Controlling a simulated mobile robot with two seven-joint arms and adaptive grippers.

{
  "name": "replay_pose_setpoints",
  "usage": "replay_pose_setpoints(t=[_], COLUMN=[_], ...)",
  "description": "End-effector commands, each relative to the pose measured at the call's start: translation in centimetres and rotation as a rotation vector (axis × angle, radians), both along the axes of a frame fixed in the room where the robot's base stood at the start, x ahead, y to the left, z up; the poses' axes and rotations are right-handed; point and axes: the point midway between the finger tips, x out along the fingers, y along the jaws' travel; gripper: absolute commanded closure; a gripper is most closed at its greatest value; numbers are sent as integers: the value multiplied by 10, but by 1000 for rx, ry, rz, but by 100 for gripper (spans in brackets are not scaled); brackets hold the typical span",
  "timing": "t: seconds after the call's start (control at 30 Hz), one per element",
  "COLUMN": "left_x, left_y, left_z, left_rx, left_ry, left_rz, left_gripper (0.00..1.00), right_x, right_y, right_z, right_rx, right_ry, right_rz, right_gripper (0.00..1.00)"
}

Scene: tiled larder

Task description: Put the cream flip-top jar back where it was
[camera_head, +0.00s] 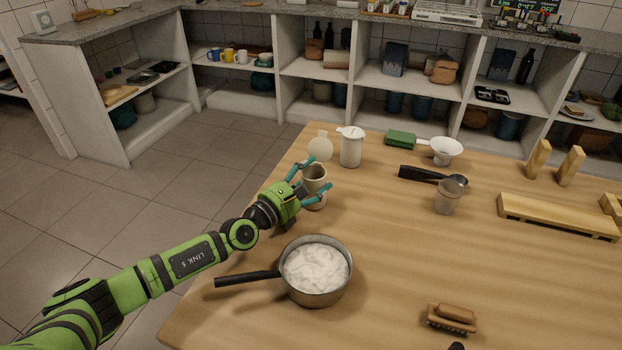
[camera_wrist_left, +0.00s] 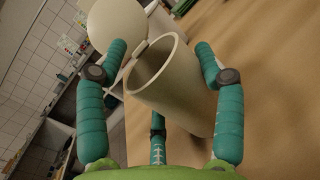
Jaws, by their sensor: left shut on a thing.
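The cream flip-top jar (camera_head: 315,186) stands near the table's left edge with its round lid (camera_head: 320,148) flipped open. My left gripper (camera_head: 326,173) is shut on this jar, with its teal fingers on either side. In the left wrist view the open jar (camera_wrist_left: 168,88) lies between the fingers (camera_wrist_left: 160,62), and its raised lid (camera_wrist_left: 117,25) is at the upper left. The jar looks close to upright in the head view. I cannot tell whether its base touches the table.
A similar cream jar (camera_head: 351,149) with its lid closed stands just behind. A pan of white contents (camera_head: 318,270) is in front. A strainer (camera_head: 446,150), a dark-handled scoop (camera_head: 430,175), a cup (camera_head: 447,198) and a brush (camera_head: 453,317) are to the right. The table's middle is clear.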

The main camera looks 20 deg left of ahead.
Motion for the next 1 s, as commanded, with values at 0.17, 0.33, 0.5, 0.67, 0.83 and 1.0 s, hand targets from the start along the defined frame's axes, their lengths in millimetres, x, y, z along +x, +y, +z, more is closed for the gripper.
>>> replay_pose_setpoints(t=[0.17, 0.33, 0.5, 0.67, 0.83, 1.0], left_x=[0, 0, 0, 0, -24, -60], left_y=[0, 0, 0, 0, 10, 25], left_z=[-2, -2, -2, 2, -2, -3], left_rx=[-1, -1, -1, -1, 2, 2], left_ry=[1, 1, 1, 1, 5, 5], left_rz=[-1, -1, -1, -1, -2, -3], left_gripper=[24, 8, 8, 8, 8, 8], right_x=[0, -3, -7, -9, -15, -23], right_y=[-3, -5, -7, -7, -7, -6], right_z=[-2, -2, -2, 1, 3, -1], right_rx=[-3, -8, -9, -8, -10, -10], right_ry=[-1, 4, 8, 11, 24, 39], right_rz=[1, 3, 3, 3, 2, 1], right_gripper=[60, 60, 60, 60, 60, 60])
